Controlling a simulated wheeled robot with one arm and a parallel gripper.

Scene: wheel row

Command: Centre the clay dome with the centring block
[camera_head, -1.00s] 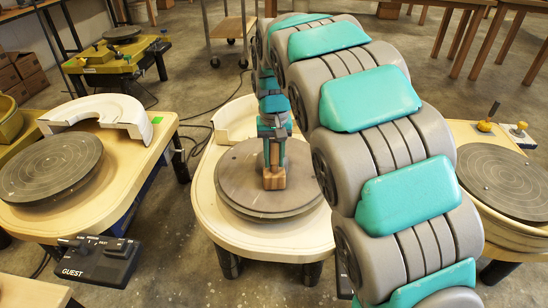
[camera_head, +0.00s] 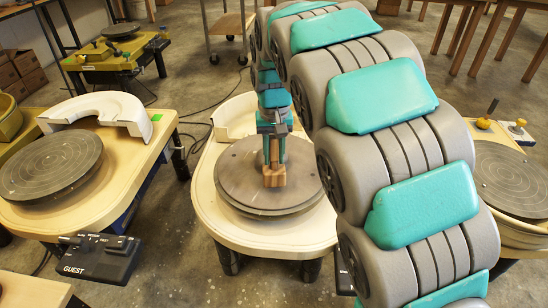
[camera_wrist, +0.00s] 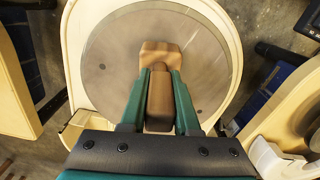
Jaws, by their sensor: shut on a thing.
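The wooden centring block (camera_wrist: 160,52) is held between the green fingers of my gripper (camera_wrist: 160,88), which is shut on its narrow stem. In the head view the block (camera_head: 274,177) is upright below my gripper (camera_head: 273,150), over the middle of the centre wheel's grey disc (camera_head: 240,182). I cannot tell whether the block touches the disc. The disc (camera_wrist: 110,85) fills much of the wrist view and looks slightly streaked. I see no clay dome in either view; the block and gripper hide part of the disc.
A second wheel (camera_head: 50,168) with a white splash pan (camera_head: 98,108) stands at left, near a control box marked GUEST (camera_head: 100,257). Another wheel (camera_head: 515,180) is at right, partly behind my arm. A cream pan part (camera_head: 235,117) sits behind the centre disc.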

